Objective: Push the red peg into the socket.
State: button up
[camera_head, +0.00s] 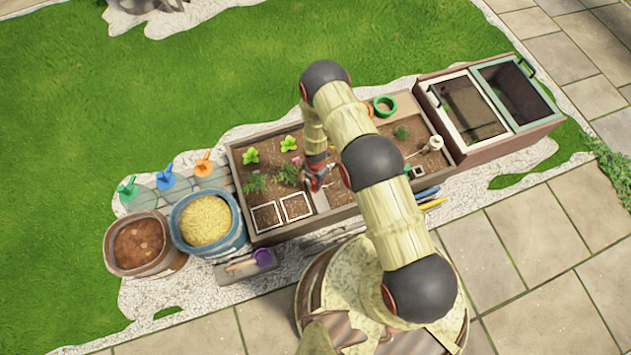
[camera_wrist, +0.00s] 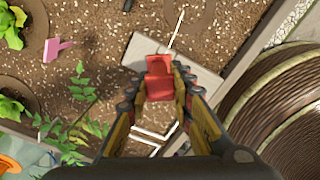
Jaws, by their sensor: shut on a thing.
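My gripper (camera_wrist: 160,88) is shut on the red peg (camera_wrist: 159,68), which sits between the fingertips in the wrist view. Below the peg is a pale grey slab (camera_wrist: 200,72); I cannot tell whether the peg touches it. In the head view my gripper (camera_head: 316,178) hangs over the middle of the planter, and the peg is hard to separate from its red parts. A small pale square block with a dark centre (camera_head: 418,171) lies in the right part of the planter; it may be the socket. No socket opening shows under the peg in the wrist view.
Around my gripper in the wooden planter (camera_head: 236,175) are seedlings (camera_head: 289,143), a pink marker (camera_wrist: 57,50) and white square frames (camera_head: 296,207). A green ring pot (camera_head: 385,105) stands at the back.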

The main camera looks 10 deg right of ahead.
jog(key=o, duration=1.1)
jog(key=shift+c, duration=0.2)
notch_tip(320, 180, up, 12)
